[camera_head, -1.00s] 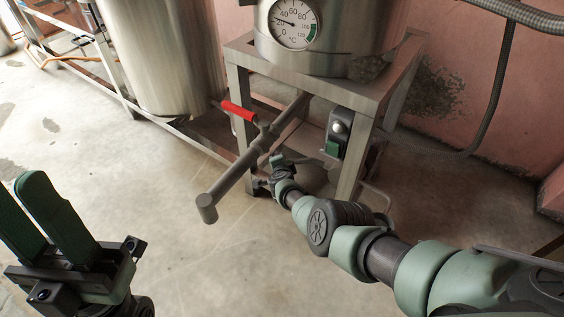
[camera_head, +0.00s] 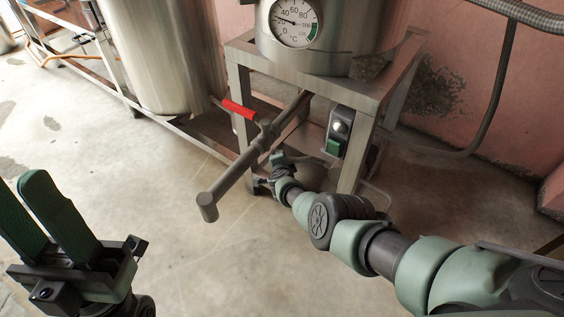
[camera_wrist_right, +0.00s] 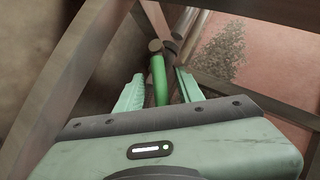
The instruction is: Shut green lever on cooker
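The cooker (camera_head: 322,62) is a steel vessel with a round temperature gauge on a metal stand. In the right wrist view, the bright green lever (camera_wrist_right: 159,79) stands upright below a round pipe end. My right gripper (camera_wrist_right: 160,88) is open around it, with one pale green finger on each side and visible gaps. In the head view my right gripper (camera_head: 277,160) is low under the cooker, beside the drain pipe, and mostly hides the lever there. My left gripper (camera_head: 24,190) is open and empty at the lower left, far from the cooker.
A grey pipe (camera_head: 230,186) with a red handle (camera_head: 238,110) runs out to the front left. A switch box (camera_head: 338,130) is on the stand's front leg (camera_head: 356,160). A large steel tank (camera_head: 160,55) stands behind left. The floor at front left is clear.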

